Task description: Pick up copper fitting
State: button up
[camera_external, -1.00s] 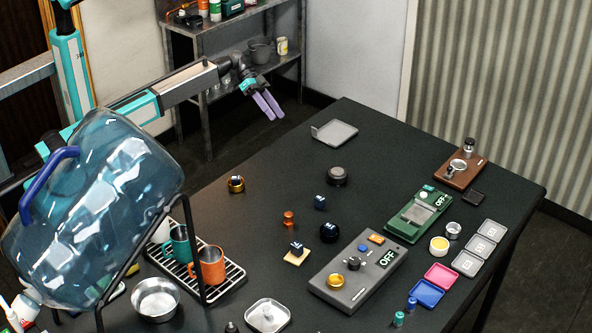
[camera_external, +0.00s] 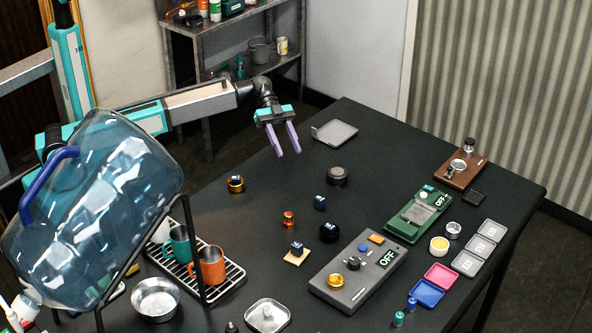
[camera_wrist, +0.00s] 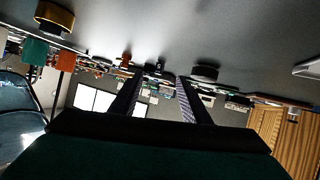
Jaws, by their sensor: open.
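The copper fitting (camera_external: 289,219) is a small orange-brown spool shape standing on the black table, left of the round black piece. In the wrist view, which looks upside down, a small orange-brown shape that looks like the fitting (camera_wrist: 125,59) shows left of the fingers. My gripper (camera_external: 288,153) is open and empty, with its two purple fingers apart and pointing down. It is above the far left part of the table, beyond the fitting and well apart from it. In the wrist view, my gripper's fingers (camera_wrist: 157,82) show dark with a gap between them.
Near the fitting are a brass-coloured ring piece (camera_external: 236,184), a small dark blue cube (camera_external: 320,202), a round black piece (camera_external: 329,232) and a dark knob (camera_external: 337,176). A grey OFF box (camera_external: 340,295) stands in front. A large blue bottle (camera_external: 90,215) tilts on a rack at left.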

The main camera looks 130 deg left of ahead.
jog(key=w+d+m+h, duration=0.1)
jog(key=w+d, duration=0.2)
jog(key=d, duration=0.1)
jog(key=w+d+m+h, duration=0.1)
jog(key=w+d+m, duration=0.1)
jog(key=w+d, duration=0.1)
jog(key=w+d+m+g+h+p, duration=0.1)
jog(key=w+d+m, duration=0.1)
jog(key=d, duration=0.4)
jog(key=shift+w+r, duration=0.35)
jog(key=shift+w, duration=0.25)
jog(key=p, duration=0.2)
send_near(289, 220)
jog(key=x, duration=0.3)
jog(key=shift+a, duration=0.1)
jog(key=shift+w+f, duration=0.15)
jog(key=shift+w, duration=0.1)
jog(key=shift+w+d+p, duration=0.1)
jog(key=shift+d+p, duration=0.15)
jog(key=shift+p, duration=0.15)
